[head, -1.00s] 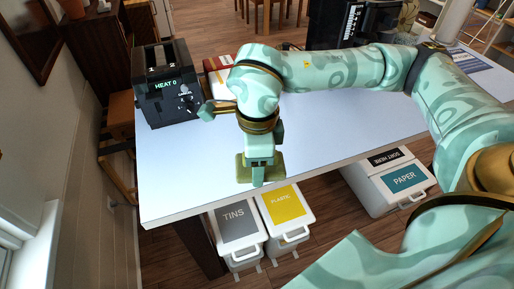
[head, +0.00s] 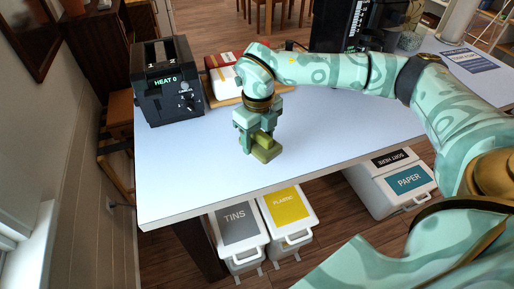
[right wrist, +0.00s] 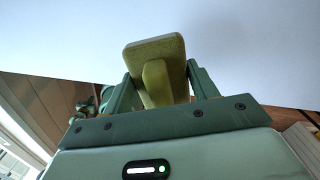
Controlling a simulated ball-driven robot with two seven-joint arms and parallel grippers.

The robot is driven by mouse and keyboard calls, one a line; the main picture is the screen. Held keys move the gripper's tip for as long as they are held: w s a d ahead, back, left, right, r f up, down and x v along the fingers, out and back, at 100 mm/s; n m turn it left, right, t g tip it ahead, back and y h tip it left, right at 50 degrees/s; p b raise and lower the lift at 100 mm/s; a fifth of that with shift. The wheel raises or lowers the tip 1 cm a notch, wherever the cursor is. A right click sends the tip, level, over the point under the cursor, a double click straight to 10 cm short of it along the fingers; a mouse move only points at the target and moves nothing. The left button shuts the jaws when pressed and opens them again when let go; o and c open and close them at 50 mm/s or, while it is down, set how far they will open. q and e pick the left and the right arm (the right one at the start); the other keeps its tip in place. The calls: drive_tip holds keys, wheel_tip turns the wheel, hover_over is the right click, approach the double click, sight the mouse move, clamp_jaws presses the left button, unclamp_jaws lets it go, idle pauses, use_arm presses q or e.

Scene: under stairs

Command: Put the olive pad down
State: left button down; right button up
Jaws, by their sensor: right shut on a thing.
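The olive pad (head: 266,153) is a small block with a flat plate and a handle-like stem. My right gripper (head: 257,140) is shut on it over the white table (head: 350,140), near the front edge. In the right wrist view the olive pad (right wrist: 155,58) shows its plate beyond the fingertips, with the stem between the two fingers (right wrist: 157,90). I cannot tell whether the pad touches the table top. My left gripper is not in view.
A black toaster-like box (head: 165,82) reading HEAT 0 stands at the back left. A red and white box (head: 222,80) is behind my gripper. Bins for tins (head: 238,232), plastic (head: 288,212) and paper (head: 400,185) stand below the front edge. The table's middle is clear.

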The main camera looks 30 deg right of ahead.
sight(258, 147)
drive_tip(key=shift+w+d+f, duration=0.25)
drive_tip(key=shift+w+f, duration=0.1)
drive_tip(key=shift+f, duration=0.2)
drive_tip(key=shift+w+d+f, duration=0.2)
drive_tip(key=shift+w+f, duration=0.15)
drive_tip(key=shift+f, duration=0.15)
wheel_tip(258, 147, down, 4)
drive_tip(key=shift+w+r+b, duration=0.15)
drive_tip(key=shift+r+b, duration=0.1)
drive_tip(key=shift+b, duration=0.55)
drive_tip(key=shift+r, duration=0.1)
drive_tip(key=o, duration=0.9)
wheel_tip(258, 147, up, 12)
drive_tip(key=p, duration=0.3)
